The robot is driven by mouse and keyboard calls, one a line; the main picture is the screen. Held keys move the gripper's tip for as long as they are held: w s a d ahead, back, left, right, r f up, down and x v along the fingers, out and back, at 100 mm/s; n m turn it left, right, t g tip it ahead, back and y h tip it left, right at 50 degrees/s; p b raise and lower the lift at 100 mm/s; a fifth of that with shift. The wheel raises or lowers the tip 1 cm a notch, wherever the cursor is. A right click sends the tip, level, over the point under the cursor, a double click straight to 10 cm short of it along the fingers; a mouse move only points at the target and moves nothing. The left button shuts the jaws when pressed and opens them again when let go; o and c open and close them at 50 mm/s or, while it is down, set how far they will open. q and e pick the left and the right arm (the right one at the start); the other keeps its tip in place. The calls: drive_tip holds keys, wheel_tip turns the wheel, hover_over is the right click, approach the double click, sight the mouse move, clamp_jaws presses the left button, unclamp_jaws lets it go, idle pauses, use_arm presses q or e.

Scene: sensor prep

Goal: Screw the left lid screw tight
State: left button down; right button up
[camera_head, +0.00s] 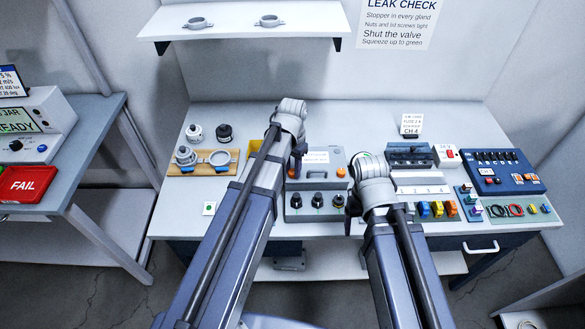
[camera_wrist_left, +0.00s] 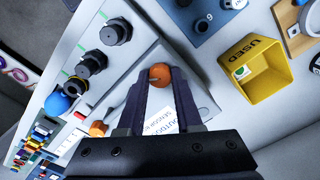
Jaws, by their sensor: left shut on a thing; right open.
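The grey sensor box (camera_head: 318,201) stands mid-table, its lid bearing a white label. The left lid screw (camera_head: 291,173) has an orange head at the lid's left side. My left gripper (camera_head: 297,165) points down over it. In the left wrist view the orange head (camera_wrist_left: 159,76) sits between the fingertips, which are shut on it. How deep the screw sits cannot be told. The right lid screw (camera_head: 341,172), also orange, is free. My right gripper (camera_head: 352,208) is open near the box's right side, partly hidden by its own wrist.
Several black round fittings (camera_wrist_left: 92,63) line the box's front. A yellow bin marked USED (camera_wrist_left: 262,88) stands close to the left gripper. A wooden board (camera_head: 185,168) with round parts lies left, coloured connectors (camera_head: 437,209) and a blue panel (camera_head: 495,172) right.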

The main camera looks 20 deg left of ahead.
sight(292, 171)
use_arm(q)
drive_tip(key=m, duration=0.5)
drive_tip(key=shift+m, duration=2.5)
drive_tip(key=c, duration=0.6)
unclamp_jaws()
drive_tip(key=shift+r, duration=0.1)
wheel_tip(292, 171, up, 8)
drive_tip(key=p, duration=0.8)
drive_tip(key=shift+f, duration=0.2)
